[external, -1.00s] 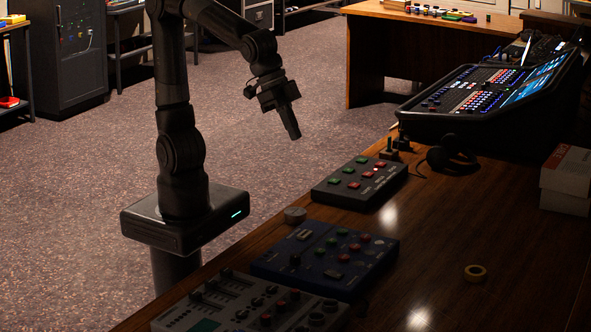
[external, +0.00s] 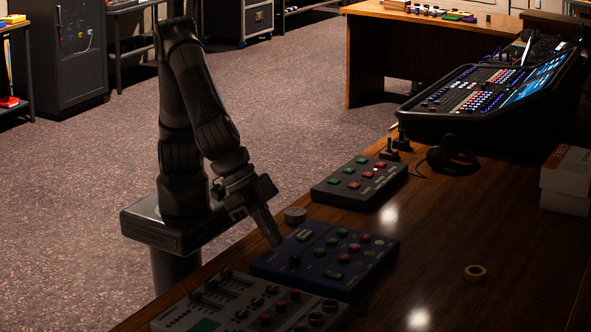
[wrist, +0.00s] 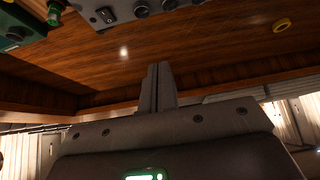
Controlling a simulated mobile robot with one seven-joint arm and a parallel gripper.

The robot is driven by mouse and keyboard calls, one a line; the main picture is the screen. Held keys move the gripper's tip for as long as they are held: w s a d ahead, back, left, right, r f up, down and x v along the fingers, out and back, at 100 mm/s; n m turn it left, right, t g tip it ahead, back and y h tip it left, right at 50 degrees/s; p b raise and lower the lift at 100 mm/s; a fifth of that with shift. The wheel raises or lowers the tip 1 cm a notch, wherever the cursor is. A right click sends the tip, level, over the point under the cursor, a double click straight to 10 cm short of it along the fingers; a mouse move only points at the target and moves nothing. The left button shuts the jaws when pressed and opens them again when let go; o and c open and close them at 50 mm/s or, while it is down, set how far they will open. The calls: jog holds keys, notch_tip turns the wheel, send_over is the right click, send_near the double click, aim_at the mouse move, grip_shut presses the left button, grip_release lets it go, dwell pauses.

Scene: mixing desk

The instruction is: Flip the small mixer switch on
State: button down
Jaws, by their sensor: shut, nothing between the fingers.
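A small grey mixer (external: 255,304) with sliders and knobs lies at the near edge of the wooden desk in the external view. In the wrist view, a dark rocker switch (wrist: 105,15) sits on a grey panel (wrist: 125,8) at the top edge, beside round dark knobs. I cannot tell for sure that this panel belongs to the grey mixer. My gripper (external: 277,241) points down by the left edge of the blue control box (external: 318,262); contact is unclear. Its fingers also show in the wrist view (wrist: 160,68), closed together and empty, apart from the switch.
A tape roll (external: 475,272) lies to the right. A large console (external: 470,100) and headphones (external: 452,155) are behind. The desk's right-middle area is mostly clear.

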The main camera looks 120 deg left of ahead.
jog(key=s+d+f, duration=0.1)
jog(key=d+f, duration=0.3)
jog(key=d, duration=0.6)
jog(key=shift+d+f+t, duration=0.15)
jog(key=shift+f+t, duration=0.15)
jog(key=shift+t, duration=0.1)
jog(key=shift+s, duration=0.1)
jog(key=x, duration=1)
notch_tip(320, 180, down, 3)
jog(key=shift+s+d+r, duration=0.1)
jog(key=shift+s+r, duration=0.1)
jog(key=shift+s+f, duration=0.1)
jog(key=shift+f, duration=0.6)
